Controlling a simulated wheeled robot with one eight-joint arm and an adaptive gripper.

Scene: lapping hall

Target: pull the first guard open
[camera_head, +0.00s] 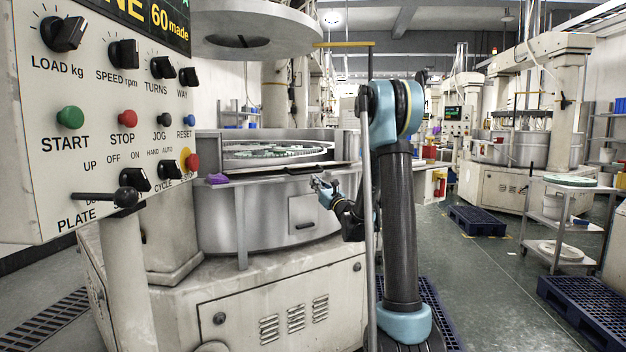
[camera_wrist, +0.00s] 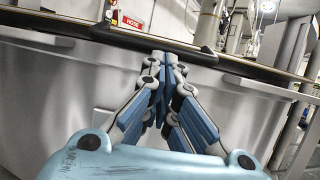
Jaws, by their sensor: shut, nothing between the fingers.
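The steel guard (camera_head: 265,218) is a curved, brushed metal wall around the front of the near lapping machine. It fills much of the wrist view (camera_wrist: 60,90) as a grey sheet. A dark bar (camera_wrist: 207,52) runs along its top edge.
The control panel (camera_head: 105,125) with knobs and buttons fills the left. Blue pallets (camera_head: 477,221) and a steel trolley (camera_head: 562,225) stand to the right. Green floor (camera_head: 455,270) between them is clear.

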